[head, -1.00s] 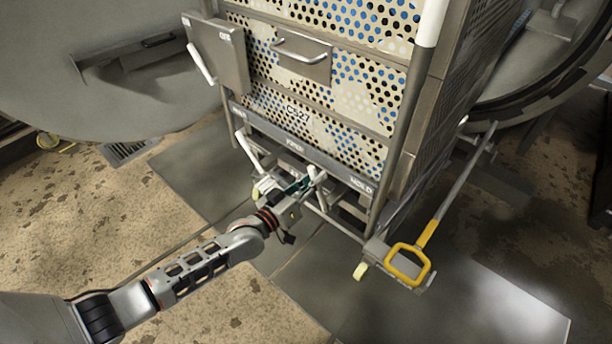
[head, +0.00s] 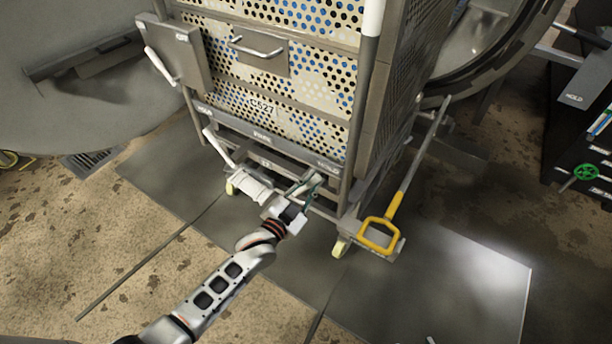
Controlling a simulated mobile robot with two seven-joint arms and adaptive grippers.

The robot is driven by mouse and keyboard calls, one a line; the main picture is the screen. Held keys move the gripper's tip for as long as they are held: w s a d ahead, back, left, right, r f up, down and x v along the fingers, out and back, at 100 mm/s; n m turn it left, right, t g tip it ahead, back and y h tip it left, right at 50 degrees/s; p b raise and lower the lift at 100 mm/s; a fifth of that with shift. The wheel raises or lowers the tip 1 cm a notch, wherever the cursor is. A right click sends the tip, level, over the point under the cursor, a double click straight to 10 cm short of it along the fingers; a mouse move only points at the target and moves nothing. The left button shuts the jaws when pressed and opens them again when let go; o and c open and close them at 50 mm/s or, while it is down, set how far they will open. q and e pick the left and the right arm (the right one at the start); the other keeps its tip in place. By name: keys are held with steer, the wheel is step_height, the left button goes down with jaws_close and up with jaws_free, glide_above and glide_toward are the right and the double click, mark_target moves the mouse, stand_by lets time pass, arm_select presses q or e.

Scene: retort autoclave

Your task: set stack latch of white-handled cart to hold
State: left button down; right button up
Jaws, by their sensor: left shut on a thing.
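The cart (head: 262,87) has perforated panels, blue and cream behind the holes, and a white grip (head: 373,17) on its right upright. A white-ended lever (head: 218,147) hangs below the bar at left. My left gripper (head: 302,193) is low in front of the cart, right of the bar's middle, shut on a white-ended latch lever (head: 299,186). The fingers partly hide this lever. My right gripper is not in view.
A yellow-handled bar (head: 378,236) slopes down beside the cart's right front corner. A round vessel opening (head: 480,60) is behind at right. A dark rack with a green knob (head: 585,172) stands at far right.

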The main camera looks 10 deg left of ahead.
arm_select(q)
steer(key=shift+s+d+f+m, duration=0.35)
steer(key=shift+d+f+m, duration=0.4)
steer(key=shift+m, duration=0.35)
steer(key=c, duration=1.9)
jaws_free()
steer(key=shift+r, duration=0.15)
step_height(320, 180, up, 10)
steer(key=shift+f, duration=0.1)
